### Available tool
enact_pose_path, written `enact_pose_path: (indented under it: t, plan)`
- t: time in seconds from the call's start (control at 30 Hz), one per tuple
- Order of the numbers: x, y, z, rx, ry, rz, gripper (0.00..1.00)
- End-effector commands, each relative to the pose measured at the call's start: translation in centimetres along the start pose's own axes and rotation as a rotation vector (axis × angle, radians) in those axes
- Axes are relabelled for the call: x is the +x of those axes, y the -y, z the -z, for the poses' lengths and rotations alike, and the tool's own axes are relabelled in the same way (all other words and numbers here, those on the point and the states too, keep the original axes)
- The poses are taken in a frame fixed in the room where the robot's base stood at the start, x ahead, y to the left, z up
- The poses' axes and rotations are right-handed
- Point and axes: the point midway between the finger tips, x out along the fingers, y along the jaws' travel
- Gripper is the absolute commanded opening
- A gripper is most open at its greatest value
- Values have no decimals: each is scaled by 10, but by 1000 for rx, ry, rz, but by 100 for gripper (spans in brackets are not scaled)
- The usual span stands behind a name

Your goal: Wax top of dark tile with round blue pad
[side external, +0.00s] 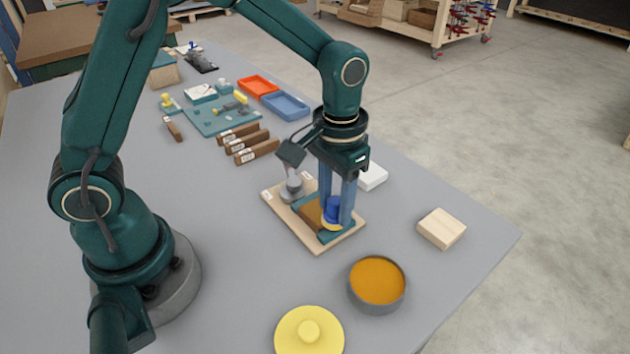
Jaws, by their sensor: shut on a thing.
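My gripper (336,210) points straight down with its two blue fingers shut on the round blue pad (331,214). The pad has a yellowish underside and sits low over the dark brown tile (310,211), at the tile's near right end. I cannot tell whether the pad touches the tile. The tile lies between teal holders on a pale wooden board (305,236). The fingers and pad hide part of the tile.
A grey weight-like piece (291,188) stands on the board's far left part. A tin of orange wax (377,281), a yellow knobbed lid (309,331), a wood block (441,228) and a white block (372,176) stand around. Bare grey table lies left of the board.

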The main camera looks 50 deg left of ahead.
Motion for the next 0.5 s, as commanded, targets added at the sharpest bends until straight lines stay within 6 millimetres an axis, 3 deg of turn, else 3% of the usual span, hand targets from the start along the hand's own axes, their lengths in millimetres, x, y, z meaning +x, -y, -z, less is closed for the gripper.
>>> enact_pose_path:
  t: [0.5]
  plan:
    - [1, 49, 0, -5, -2, 1, 0]
